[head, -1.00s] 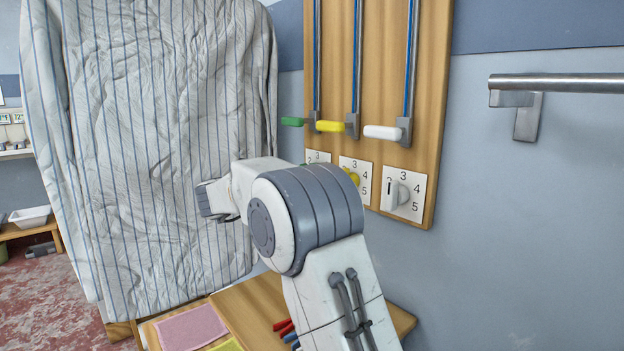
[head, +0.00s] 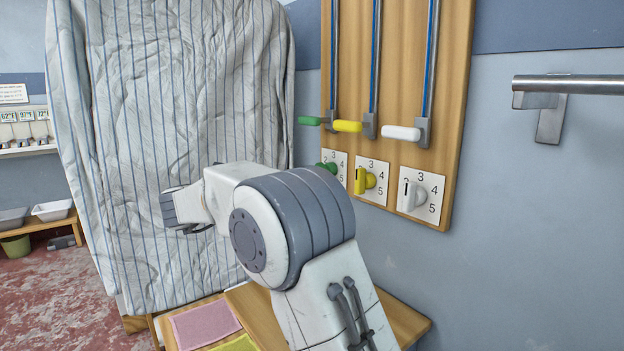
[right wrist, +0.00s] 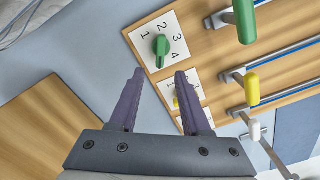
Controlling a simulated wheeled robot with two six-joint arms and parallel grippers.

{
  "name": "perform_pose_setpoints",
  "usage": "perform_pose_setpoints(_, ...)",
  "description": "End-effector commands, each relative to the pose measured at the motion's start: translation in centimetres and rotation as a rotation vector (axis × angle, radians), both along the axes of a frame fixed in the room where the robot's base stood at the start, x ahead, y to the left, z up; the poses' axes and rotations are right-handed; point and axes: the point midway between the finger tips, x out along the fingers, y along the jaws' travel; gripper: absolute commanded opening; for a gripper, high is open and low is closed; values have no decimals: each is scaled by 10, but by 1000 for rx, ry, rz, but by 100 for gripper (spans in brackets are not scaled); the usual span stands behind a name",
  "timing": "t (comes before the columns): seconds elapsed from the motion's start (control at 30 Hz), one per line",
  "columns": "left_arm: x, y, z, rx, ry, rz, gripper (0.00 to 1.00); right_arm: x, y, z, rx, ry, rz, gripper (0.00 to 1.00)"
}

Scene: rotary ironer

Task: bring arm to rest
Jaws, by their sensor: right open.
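My right arm (head: 300,215) reaches up from the bottom of the head view, bent in front of the control panel's lower left side. Its fingers do not show there. In the right wrist view my right gripper (right wrist: 158,74) is open, with two dark purple fingers apart and nothing held between them. Beyond the fingertips is the green dial knob (right wrist: 161,45). The yellow dial knob is partly hidden behind the right-hand finger. I cannot tell how close the fingers are to the panel. My left gripper is not in view.
The wooden panel (head: 455,110) carries green (head: 309,121), yellow (head: 347,126) and white (head: 401,133) lever handles above numbered dials. A metal rail (head: 570,85) is at right. Striped cloth (head: 130,120) hangs at left. A wooden table (head: 405,318) holds pink (head: 205,325) and yellow cloths.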

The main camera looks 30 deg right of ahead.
Motion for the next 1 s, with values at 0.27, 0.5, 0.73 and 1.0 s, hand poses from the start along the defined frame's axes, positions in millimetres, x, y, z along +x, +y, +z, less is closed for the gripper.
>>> perform_pose_setpoints(0.27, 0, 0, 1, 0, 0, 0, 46, -2, 16, 0, 0, 1, 0, 48)
perform_pose_setpoints(0.5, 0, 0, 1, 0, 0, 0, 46, -2, 15, 0, 0, 1, 0, 48)
perform_pose_setpoints(0.73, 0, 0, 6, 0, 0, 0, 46, -2, 15, 6, 0, 0, 0, 48)
perform_pose_setpoints(1.0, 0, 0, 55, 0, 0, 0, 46, -2, 15, 54, 0, 1, 0, 48)
